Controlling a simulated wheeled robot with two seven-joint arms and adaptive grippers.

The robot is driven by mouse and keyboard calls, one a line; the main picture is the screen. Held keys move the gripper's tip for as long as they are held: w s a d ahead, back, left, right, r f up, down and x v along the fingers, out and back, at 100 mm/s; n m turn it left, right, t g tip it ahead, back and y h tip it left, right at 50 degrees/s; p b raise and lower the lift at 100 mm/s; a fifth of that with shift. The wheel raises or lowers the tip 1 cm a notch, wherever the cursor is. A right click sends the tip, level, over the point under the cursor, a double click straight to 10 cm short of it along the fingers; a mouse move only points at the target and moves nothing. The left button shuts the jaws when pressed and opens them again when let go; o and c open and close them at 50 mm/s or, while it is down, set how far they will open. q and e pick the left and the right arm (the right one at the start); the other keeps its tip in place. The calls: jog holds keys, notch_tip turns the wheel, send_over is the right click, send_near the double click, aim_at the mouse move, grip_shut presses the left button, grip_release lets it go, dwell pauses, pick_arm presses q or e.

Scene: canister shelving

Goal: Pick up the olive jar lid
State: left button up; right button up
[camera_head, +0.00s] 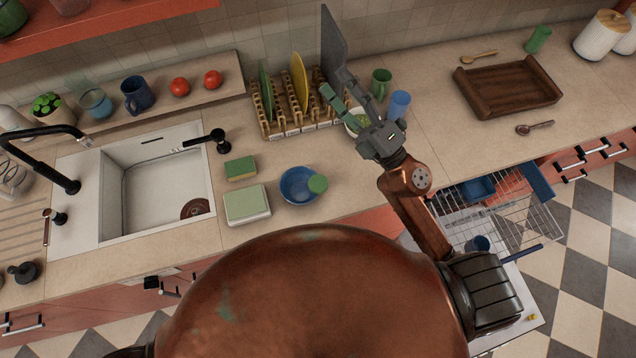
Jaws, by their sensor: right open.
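I cannot single out an olive jar lid for certain. A small round green piece (317,184) rests against the right rim of the blue bowl (298,186) on the counter, and could be a lid or a cup. My right gripper (346,95) is open, with its fingers spread and pointing away, in front of the dish rack. It is above and behind the green piece, apart from it. My left gripper is not in view.
A green mug (381,83) and blue cup (399,103) stand close right of the gripper. The sink (150,185) is left; an open dishwasher rack (520,225) is below right.

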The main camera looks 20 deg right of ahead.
jog(key=s+a+f+n+g+y, duration=0.2)
jog(key=s+a+n+g+y, duration=0.1)
jog(key=a+n+g, duration=0.3)
jog(key=s+a+f+n+g+y, duration=0.2)
jog(key=a+n+g+y, duration=0.1)
jog(key=a+n+g, duration=0.3)
jog(key=n+g+h, duration=0.6)
jog(key=n+h, duration=0.4)
jog(key=h, duration=0.5)
send_near(320, 183)
jog(key=f, duration=0.1)
jog(key=x, duration=0.2)
jog(key=p+x, duration=0.1)
jog(key=x, duration=0.1)
jog(key=p+x, duration=0.1)
jog(key=x, duration=0.1)
jog(key=shift+w+a+f, duration=0.1)
jog(key=shift+a+f, duration=0.1)
jog(key=shift+a, duration=0.15)
jog(key=shift+w+a+f, duration=0.1)
jog(key=shift+f, duration=0.3)
jog(key=shift+c, duration=0.2)
jog(key=c, duration=0.8)
